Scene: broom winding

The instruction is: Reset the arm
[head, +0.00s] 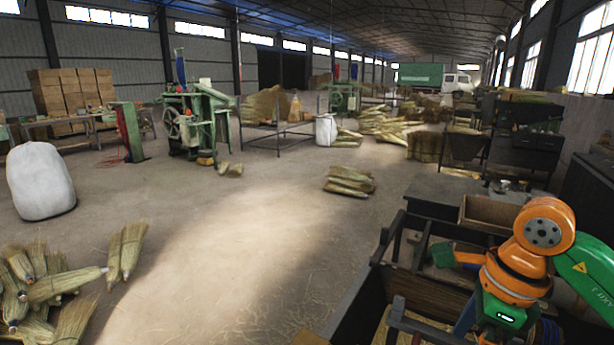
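An orange and green arm (545,225) comes in from the right edge, bent at an orange joint. It hangs over a dark-framed bin at the lower right. Its lower end has a dark-green housing with a small lit panel (505,316). A grey, finger-like part (466,318) shows beside this housing, but I cannot make out both fingertips or any gap. I see nothing clearly held there. No left arm or left gripper shows in this view.
Dark-framed bins (392,258) surround the arm's lower end. A wooden box (488,214) stands behind it. Broom bundles (50,285) lie at the lower left, with more bundles (349,180) mid-floor. A white sack (40,182) stands left. The centre floor is clear.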

